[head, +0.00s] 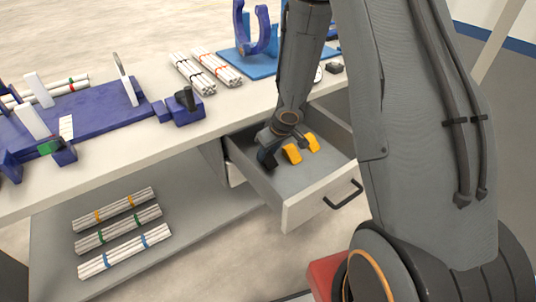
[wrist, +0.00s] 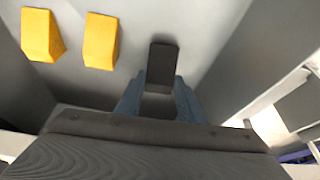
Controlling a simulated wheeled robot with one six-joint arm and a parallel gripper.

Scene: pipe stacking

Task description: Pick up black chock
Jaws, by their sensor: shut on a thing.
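The black chock (wrist: 163,60) is a small dark block in the open drawer (head: 310,205). In the wrist view it lies between the tips of my gripper (wrist: 160,88), whose blue-grey fingers are closed on its near end. In the head view my gripper (head: 266,158) reaches down into the left part of the drawer. There the chock is hidden or cannot be told from the gripper. Whether the chock is lifted clear of the drawer floor cannot be told.
Two yellow chocks (head: 291,154) (head: 312,143) lie in the drawer beside my gripper. The drawer walls are close around it. The table (head: 235,115) above holds pipe bundles and a blue fixture (head: 95,115). More pipe bundles (head: 120,220) lie on the lower shelf.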

